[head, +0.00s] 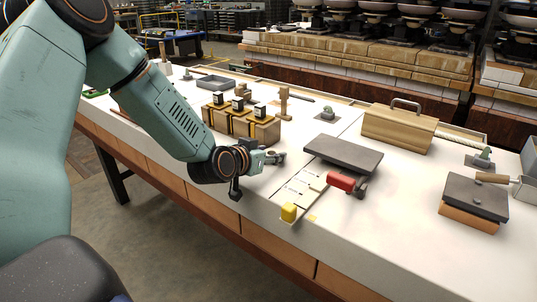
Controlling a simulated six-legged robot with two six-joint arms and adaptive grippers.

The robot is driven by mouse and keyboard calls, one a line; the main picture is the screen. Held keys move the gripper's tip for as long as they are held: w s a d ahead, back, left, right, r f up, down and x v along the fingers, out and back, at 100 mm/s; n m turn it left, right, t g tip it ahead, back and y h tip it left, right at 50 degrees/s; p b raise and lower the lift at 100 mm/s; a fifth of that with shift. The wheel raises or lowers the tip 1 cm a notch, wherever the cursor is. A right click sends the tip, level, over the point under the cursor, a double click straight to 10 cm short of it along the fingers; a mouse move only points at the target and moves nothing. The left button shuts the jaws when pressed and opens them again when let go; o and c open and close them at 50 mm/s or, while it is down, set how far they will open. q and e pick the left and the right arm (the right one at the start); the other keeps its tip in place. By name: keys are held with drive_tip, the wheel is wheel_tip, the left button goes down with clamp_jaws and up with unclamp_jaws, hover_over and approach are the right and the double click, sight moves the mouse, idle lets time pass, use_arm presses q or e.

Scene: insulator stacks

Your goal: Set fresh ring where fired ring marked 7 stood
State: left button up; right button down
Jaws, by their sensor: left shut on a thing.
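My left gripper (272,159) reaches in from the left, low over the white bench in front of the wooden block. It is shut on a small grey piece, mostly hidden by the fingers; I cannot tell whether this is a ring. The wooden block (262,133) carries several small black pieces with pale faces (238,104) in a row on top. Their marks are too small to read, and I cannot pick out a ring marked 7. A pale strip (297,187) with small dark marks lies right of the gripper. My right gripper is not in view.
A wooden box with a handle (397,128) stands behind. A grey tray (216,83) lies farther back.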

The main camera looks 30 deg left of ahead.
use_arm(q)
drive_tip(key=o, duration=1.2)
drive_tip(key=shift+w+f, duration=0.1)
drive_tip(key=shift+f, duration=0.05)
